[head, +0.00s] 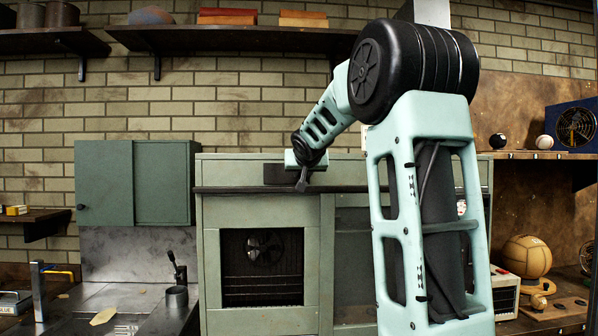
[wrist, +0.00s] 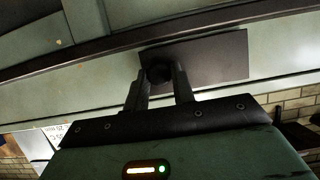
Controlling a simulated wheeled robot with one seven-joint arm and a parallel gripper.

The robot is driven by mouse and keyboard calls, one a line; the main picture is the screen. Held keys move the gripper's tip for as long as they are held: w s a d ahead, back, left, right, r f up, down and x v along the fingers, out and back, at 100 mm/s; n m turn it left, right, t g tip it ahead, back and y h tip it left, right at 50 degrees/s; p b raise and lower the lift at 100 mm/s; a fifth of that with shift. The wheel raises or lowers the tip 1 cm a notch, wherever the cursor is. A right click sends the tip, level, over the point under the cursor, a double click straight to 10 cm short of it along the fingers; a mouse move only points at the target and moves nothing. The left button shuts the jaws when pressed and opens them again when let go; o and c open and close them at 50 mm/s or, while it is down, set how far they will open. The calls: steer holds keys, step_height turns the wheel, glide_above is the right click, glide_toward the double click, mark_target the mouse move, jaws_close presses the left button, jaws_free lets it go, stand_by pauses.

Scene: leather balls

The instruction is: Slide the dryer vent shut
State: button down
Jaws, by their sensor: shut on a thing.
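The green drying cabinet (head: 212,250) stands against the brick wall, with a barred window and a fan inside. The vent's dark sliding plate (head: 275,174) is on the upper front band, just left of my gripper (head: 302,184). In the wrist view the plate (wrist: 215,57) is a flat dark rectangle with a round black knob (wrist: 158,73) near one end. My gripper (wrist: 160,85) has its two fingers on either side of this knob, shut on it. The fingertips are partly hidden in the head view. Any vent opening behind the plate cannot be made out.
A dark ledge (head: 230,189) runs along the cabinet just below the plate. A shelf (head: 230,38) with boxes hangs above. A green wall cupboard (head: 135,183) and a sink counter are at left. Balls (head: 526,257) sit on shelves at right.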

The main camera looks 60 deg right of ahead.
steer(key=shift+s+d, duration=0.2)
steer(key=c, duration=1.2)
jaws_free()
steer(key=shift+s, duration=0.1)
steer(key=b+v, duration=0.7)
steer(key=v, duration=0.7)
steer(key=shift+s+a+b, duration=0.15)
steer(key=shift+a+b, duration=0.25)
steer(key=shift+r+b+v, duration=0.2)
steer(key=shift+b+v, duration=1.05)
steer(key=shift+b, duration=1.3)
